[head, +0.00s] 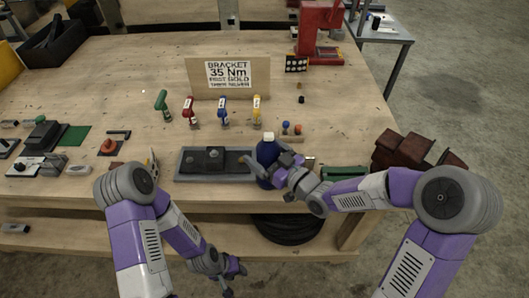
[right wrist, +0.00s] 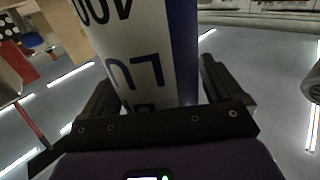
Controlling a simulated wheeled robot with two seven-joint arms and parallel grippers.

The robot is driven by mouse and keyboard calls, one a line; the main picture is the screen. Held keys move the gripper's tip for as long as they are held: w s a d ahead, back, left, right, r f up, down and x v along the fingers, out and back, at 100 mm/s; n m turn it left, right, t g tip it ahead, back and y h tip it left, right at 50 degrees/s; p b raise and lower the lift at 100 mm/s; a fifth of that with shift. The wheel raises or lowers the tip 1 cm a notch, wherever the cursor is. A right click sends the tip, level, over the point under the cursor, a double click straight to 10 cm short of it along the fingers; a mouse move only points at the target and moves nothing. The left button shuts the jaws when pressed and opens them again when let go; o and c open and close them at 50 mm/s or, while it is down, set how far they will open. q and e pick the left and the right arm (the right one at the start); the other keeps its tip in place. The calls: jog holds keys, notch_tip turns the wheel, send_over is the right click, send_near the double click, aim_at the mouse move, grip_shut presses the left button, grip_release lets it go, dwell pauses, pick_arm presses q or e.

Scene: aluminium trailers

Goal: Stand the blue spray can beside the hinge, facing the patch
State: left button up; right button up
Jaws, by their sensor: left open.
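The blue spray can (head: 266,153) with a white cap is roughly upright at the table's front edge, just right of the grey tray. I cannot tell whether its base touches the table. My right gripper (head: 283,166) is shut on it from the right. In the right wrist view the can's white and blue lettered label (right wrist: 150,50) fills the space between the fingers (right wrist: 158,95). My left gripper (head: 235,268) is open and empty, low in front of the table. A green patch (head: 75,136) lies at the left. I cannot clearly make out the hinge.
The grey tray (head: 180,168) holds a dark block. A green box (head: 345,173) and brown blocks (head: 405,152) sit right of the can. Small fixtures crowd the left.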

jog(key=shift+o, duration=0.2)
jog(key=shift+r, duration=0.2)
jog(key=b+v, duration=0.5)
jog(key=v, duration=0.7)
jog(key=shift+b, duration=0.3)
